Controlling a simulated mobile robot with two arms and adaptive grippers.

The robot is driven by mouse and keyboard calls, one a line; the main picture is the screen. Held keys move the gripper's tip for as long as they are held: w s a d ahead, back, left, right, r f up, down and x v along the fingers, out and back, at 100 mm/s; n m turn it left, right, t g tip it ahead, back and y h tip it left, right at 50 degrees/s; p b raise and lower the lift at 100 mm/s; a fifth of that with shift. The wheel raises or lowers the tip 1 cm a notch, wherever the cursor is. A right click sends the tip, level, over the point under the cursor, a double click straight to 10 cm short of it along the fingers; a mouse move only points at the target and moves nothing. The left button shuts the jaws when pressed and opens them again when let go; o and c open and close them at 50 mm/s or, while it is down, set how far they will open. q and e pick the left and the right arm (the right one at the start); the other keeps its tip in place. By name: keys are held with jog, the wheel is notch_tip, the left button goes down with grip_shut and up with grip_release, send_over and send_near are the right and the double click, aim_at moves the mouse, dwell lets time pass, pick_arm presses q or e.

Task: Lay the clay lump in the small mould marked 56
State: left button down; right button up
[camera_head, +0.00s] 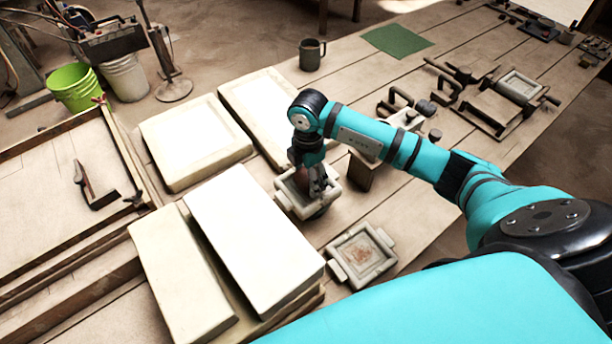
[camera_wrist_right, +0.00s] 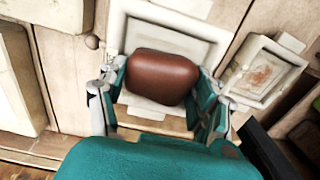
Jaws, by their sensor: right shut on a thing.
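The brown clay lump (camera_wrist_right: 162,77) is between the fingers of my right gripper (camera_wrist_right: 160,92) in the right wrist view. The right gripper also shows in the head view (camera_head: 314,186), shut on the lump and pointing down over a small pale mould (camera_head: 290,205). That mould shows behind the lump in the wrist view (camera_wrist_right: 172,32). I cannot tell whether the lump touches it. A second small mould (camera_head: 346,266) with a reddish patterned floor lies nearer; it also shows in the wrist view (camera_wrist_right: 291,57). I cannot read a 56 on either. My left gripper is not in view.
Several large pale slabs (camera_head: 255,235) lie left of the moulds. A wooden block (camera_head: 361,172) stands close behind my right gripper. A mug (camera_head: 312,54) and green mat (camera_head: 397,40) are at the back. Tools and a framed press (camera_head: 497,98) lie to the right.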

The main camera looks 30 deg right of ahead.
jog(key=o, duration=1.1)
jog(key=shift+r, duration=0.1)
jog(key=o, duration=0.4)
jog(key=shift+c, duration=0.2)
jog(key=shift+r, duration=0.2)
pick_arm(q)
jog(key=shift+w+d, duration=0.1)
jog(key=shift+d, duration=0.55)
pick_arm(e)
notch_tip(320, 180, up, 12)
jog(key=shift+f, duration=0.2)
